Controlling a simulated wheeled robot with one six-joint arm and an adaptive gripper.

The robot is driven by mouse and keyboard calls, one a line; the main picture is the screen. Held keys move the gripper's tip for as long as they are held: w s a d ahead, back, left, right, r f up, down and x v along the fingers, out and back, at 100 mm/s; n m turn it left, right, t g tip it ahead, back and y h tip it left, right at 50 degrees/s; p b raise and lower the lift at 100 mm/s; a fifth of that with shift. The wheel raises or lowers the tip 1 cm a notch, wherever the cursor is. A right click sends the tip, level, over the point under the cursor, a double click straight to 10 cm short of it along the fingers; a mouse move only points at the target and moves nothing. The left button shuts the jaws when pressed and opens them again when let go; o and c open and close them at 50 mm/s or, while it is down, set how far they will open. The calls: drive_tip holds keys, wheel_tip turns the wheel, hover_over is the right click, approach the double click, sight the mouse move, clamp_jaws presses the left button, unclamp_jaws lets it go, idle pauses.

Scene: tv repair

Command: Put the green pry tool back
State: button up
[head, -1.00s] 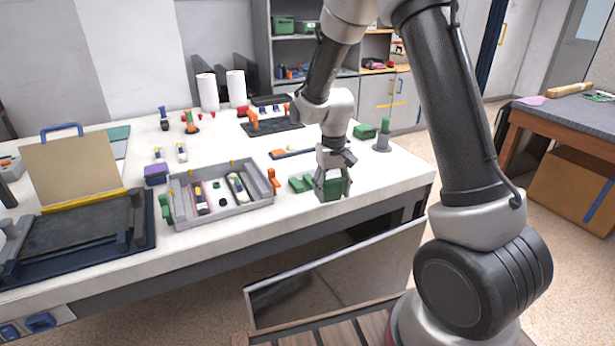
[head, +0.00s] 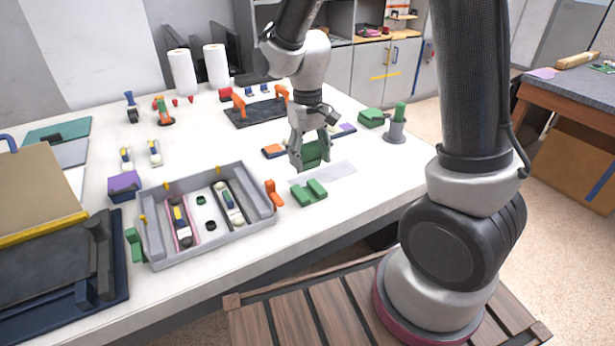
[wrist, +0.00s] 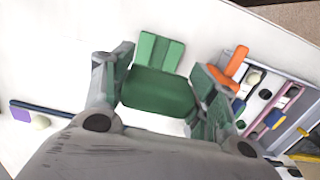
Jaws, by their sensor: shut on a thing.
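My gripper (head: 312,158) is shut on a green block (head: 314,153), low over the white table. The block also shows between both fingers in the wrist view (wrist: 158,92). I cannot tell whether it is the green pry tool or its handle. A notched green piece (head: 309,193) lies on the table just in front of the gripper; it shows past the held block in the wrist view (wrist: 160,52). A green-topped piece (head: 400,110) stands upright in a grey round holder (head: 396,131) to the right. The fingers hide the sides of the held block.
A pale strip (head: 335,173) lies on the table by the gripper. A grey tray (head: 160,253) with several parts and an orange clip (head: 273,193) are to the left. A green box (head: 371,118) and a black stand with orange clamps (head: 258,111) are farther back.

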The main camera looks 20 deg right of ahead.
sight(310, 169)
drive_tip(key=shift+f, duration=2.95)
drive_tip(key=shift+f, duration=0.3)
drive_tip(key=o, duration=1.2)
drive_tip(key=shift+c, duration=0.2)
